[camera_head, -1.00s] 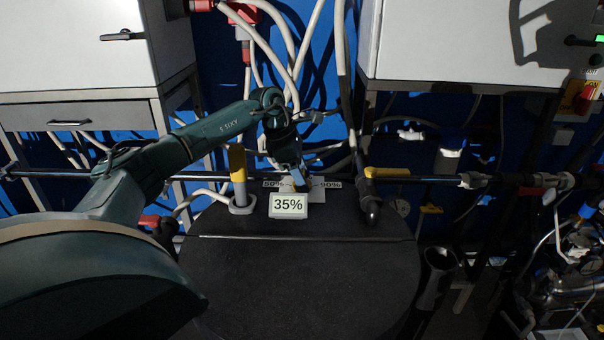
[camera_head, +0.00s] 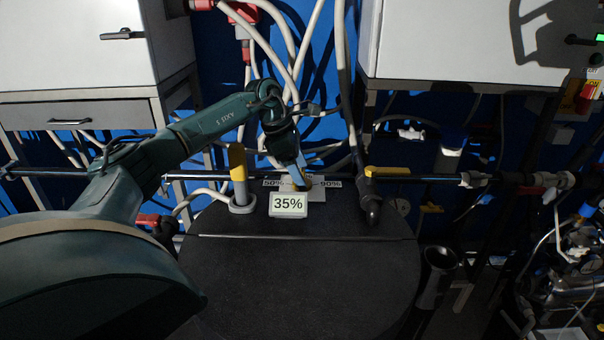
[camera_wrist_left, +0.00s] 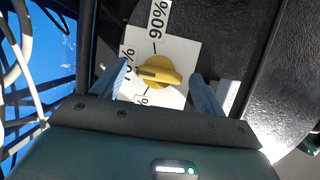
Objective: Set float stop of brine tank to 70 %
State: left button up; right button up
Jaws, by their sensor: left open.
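The float stop knob is yellow with a raised grip bar, on a white plate; it shows between my fingers in the left wrist view (camera_wrist_left: 160,70). The plate (camera_wrist_left: 185,50) has printed marks, "90%" at the top and others partly hidden. In the head view the plate (camera_head: 316,194) reads "50%" and "90%", with my gripper partly covering the knob. A display (camera_head: 288,204) in front reads 35%. The brine tank (camera_head: 300,280) has a black round top. My left gripper (camera_head: 299,180) is open above the knob, one finger to each side. My right gripper is not in view.
A yellow-and-grey post (camera_head: 238,178) stands left of the display. A black pipe fitting (camera_head: 370,205) stands to the right. A dark horizontal pipe (camera_head: 420,178) and pale hoses (camera_head: 285,50) run behind the tank. The front of the tank top is clear.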

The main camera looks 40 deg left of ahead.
pick_arm(q)
jog(key=v, duration=1.1)
jog(key=shift+r, duration=0.3)
